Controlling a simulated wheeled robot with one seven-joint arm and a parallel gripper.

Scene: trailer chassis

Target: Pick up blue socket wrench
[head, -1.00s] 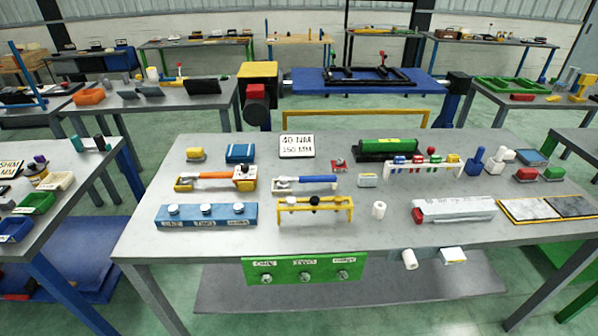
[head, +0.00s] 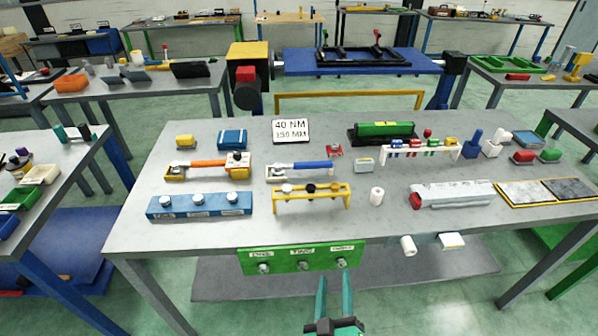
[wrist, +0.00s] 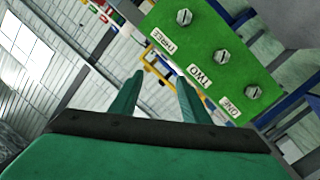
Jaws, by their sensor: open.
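The blue socket wrench (head: 312,165) lies on the grey table, left of centre in the head view. It has a blue handle to the right and a silver head to the left, resting on a pale holder. My gripper (head: 334,284) shows at the bottom of the head view, low in front of the table's front edge and well short of the wrench. Its two green fingers are apart with nothing between them. In the wrist view my gripper (wrist: 160,95) points toward the green panel, and I cannot make out the blue wrench there.
The green panel (head: 302,259) with three knobs hangs from the table's (head: 340,228) front edge, close to my gripper. An orange-handled wrench (head: 208,164) lies left of the blue one. A yellow rack (head: 312,195) stands in front of it, and a white sign (head: 291,130) behind.

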